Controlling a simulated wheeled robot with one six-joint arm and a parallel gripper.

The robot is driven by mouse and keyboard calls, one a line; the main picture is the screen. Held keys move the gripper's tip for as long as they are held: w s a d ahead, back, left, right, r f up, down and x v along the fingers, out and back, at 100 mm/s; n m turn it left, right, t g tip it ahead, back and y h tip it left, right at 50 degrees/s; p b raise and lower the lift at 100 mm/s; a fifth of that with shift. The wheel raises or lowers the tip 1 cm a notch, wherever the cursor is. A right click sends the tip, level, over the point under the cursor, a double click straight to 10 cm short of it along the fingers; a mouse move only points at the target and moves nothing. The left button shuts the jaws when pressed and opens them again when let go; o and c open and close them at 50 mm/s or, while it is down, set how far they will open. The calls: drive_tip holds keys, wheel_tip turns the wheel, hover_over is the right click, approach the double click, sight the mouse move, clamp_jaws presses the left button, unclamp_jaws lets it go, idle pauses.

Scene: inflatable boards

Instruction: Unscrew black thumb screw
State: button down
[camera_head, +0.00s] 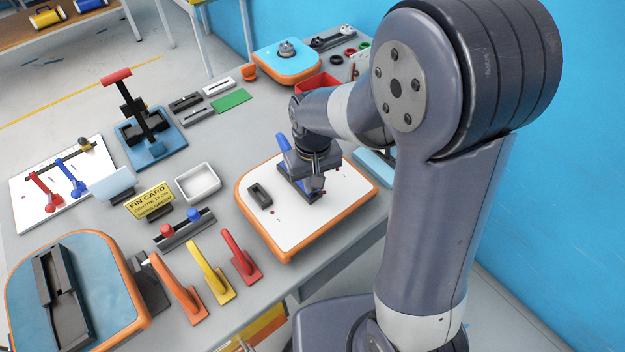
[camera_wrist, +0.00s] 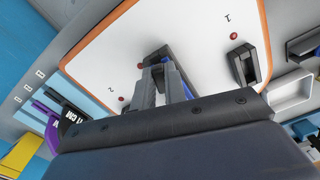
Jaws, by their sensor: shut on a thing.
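A white board (camera_head: 270,235) with an orange rim lies on the table under my arm; its white face also fills the wrist view (camera_wrist: 110,45). On it a dark fin box (camera_head: 291,184), beside the mark 2, holds a blue fin (camera_head: 284,144). The fin shows partly behind my fingers in the wrist view (camera_wrist: 178,82). My gripper (camera_wrist: 160,68) points down at this box and its fingers are closed together there. It is shut on the black thumb screw, which the fingers hide almost fully. In the head view my gripper (camera_head: 317,186) covers the same spot.
A second dark fin box (camera_head: 260,196), empty, sits on the board near the mark 1. A white tray (camera_head: 198,184), a yellow fin card (camera_head: 150,201) and a rack with red and blue knobs (camera_head: 186,230) stand to the left. Orange, yellow and red fins (camera_head: 240,257) stand nearer.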

drive_tip(key=shift+n, duration=0.5)
drive_tip(key=shift+n, duration=1.1)
drive_tip(key=c, duration=1.4)
unclamp_jaws()
drive_tip(key=shift+o, duration=0.2)
wheel_tip(320, 180, up, 11)
drive_tip(key=shift+f, duration=0.25)
